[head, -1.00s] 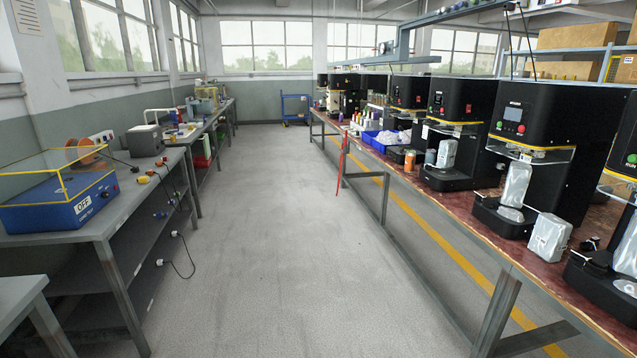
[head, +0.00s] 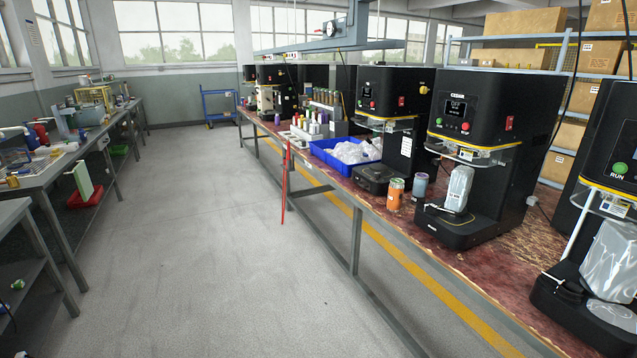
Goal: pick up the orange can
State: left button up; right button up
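The orange can (head: 395,194) stands upright near the front edge of the long bench on the right. A grey can (head: 420,185) stands just behind it to the right. A black seamer (head: 490,130) with a wrapped silver pouch on its base stands to the right of the cans. Neither of my grippers shows in the head view.
The red-brown bench top (head: 460,262) runs along the right. A red pole (head: 285,185) stands at the bench front. The grey aisle floor (head: 210,240) is clear.

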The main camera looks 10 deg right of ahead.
aim_at(395, 192)
jog(key=i+z, duration=0.25)
jog(key=i, duration=0.45)
jog(key=i+j+z, duration=0.25)
jog(key=i, duration=0.45)
